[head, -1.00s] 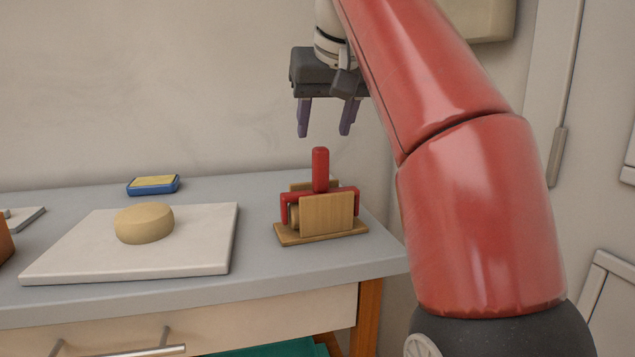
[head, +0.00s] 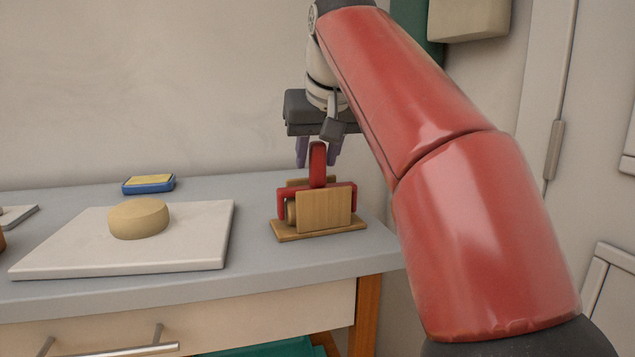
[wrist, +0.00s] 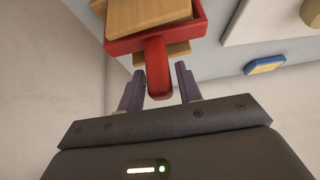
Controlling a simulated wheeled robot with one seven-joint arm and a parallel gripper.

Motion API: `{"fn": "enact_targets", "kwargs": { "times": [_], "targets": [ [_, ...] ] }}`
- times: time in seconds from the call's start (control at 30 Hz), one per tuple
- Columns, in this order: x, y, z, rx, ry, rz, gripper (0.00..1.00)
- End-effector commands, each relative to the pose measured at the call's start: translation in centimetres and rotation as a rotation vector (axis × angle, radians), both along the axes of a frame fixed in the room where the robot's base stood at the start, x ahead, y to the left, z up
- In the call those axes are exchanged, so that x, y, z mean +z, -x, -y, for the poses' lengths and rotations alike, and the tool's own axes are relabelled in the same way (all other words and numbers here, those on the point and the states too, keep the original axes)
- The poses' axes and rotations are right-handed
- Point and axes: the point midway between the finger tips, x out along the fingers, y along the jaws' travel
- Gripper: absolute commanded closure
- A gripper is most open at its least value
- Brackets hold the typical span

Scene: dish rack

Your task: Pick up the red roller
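The red roller (head: 318,165) stands in a wooden holder (head: 325,212) with its red handle pointing up and its frame around the wooden panels. In the wrist view the red handle (wrist: 158,80) points toward my gripper, between the lines of the two fingers. My gripper (head: 317,164) points down at the handle's top with its purple fingers apart. In the wrist view my gripper (wrist: 160,78) is open, one finger on each side of the handle, with gaps showing. In the head view the handle partly covers the space between the fingers.
The holder stands near the right end of the grey counter (head: 250,265). A white board (head: 60,245) with a round tan lump (head: 139,219) lies to its left. A blue-and-yellow sponge (head: 148,184) lies behind the board. A wall rises behind the counter.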

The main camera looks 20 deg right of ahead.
Motion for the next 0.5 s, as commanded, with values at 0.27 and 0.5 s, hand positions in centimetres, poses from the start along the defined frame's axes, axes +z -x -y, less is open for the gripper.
{"fn": "enact_targets", "kwargs": {
  "times": [0.27,0.5],
  "targets": [
    [0.02,0.01,0.0,0.0,0.0,0.0,1.0],
    [0.09,0.03,0.0,0.0,0.0,0.002,1.0]
  ]
}}
